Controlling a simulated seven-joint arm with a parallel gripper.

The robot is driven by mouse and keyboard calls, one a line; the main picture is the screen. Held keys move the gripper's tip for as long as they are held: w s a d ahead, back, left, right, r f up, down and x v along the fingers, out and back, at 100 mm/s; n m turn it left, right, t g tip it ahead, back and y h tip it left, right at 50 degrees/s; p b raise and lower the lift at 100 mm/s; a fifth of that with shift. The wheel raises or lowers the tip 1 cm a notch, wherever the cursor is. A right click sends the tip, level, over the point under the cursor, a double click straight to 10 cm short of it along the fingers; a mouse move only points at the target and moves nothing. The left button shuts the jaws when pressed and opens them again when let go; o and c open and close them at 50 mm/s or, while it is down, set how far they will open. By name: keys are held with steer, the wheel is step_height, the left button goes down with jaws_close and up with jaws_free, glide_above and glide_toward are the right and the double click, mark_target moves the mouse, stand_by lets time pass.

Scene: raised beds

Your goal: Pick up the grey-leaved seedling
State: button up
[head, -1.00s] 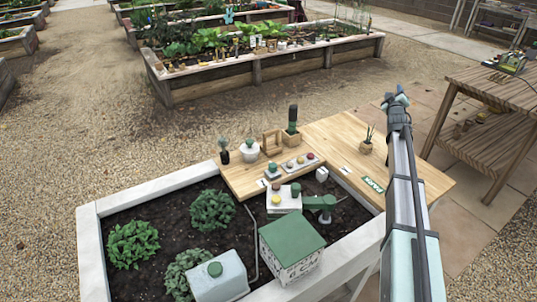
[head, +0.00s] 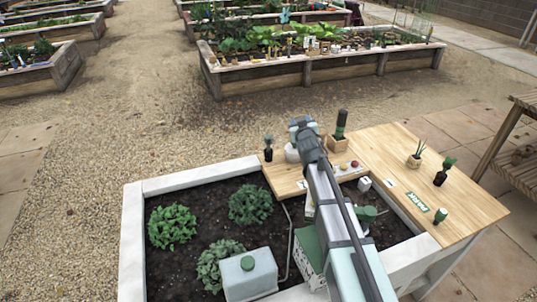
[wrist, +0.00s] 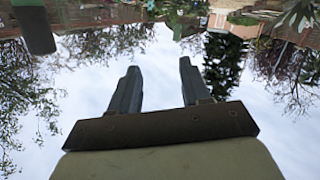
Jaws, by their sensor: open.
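My gripper (head: 303,122) is raised above the back edge of the planting table, in front of the small pots. In the wrist view, which is upside down, its two fingers (wrist: 160,68) are apart with only sky between them. A plant with pale grey-green leaves (wrist: 297,12) shows at the top right corner there, outside the fingers and cut off by the frame. A white round pot (head: 291,153) stands just left of my gripper in the head view; my gripper hides its plant. A black pot with a small plant (head: 268,148) stands further left. Which pot bears the grey leaves is unclear.
A tall cactus (head: 341,124) in a wooden pot stands close right of my gripper; its dark column (wrist: 35,30) also shows in the wrist view.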

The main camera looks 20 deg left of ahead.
mark_target(269, 145)
steer(key=s+a+f+m+g, duration=0.1)
steer(key=s+a+f, duration=0.1)
steer(key=s, duration=0.3)
steer(key=s+a+f+m+g+h, duration=0.1)
steer(key=s+a+f, duration=0.1)
steer(key=s, duration=0.3)
steer(key=s+a+f+m, duration=0.1)
steer(key=s+a+f, duration=0.1)
steer(key=s, duration=0.2)
steer(key=shift+g, duration=0.3)
steer(key=x, duration=1.3)
steer(key=shift+a, duration=0.15)
steer(key=c, duration=0.8)
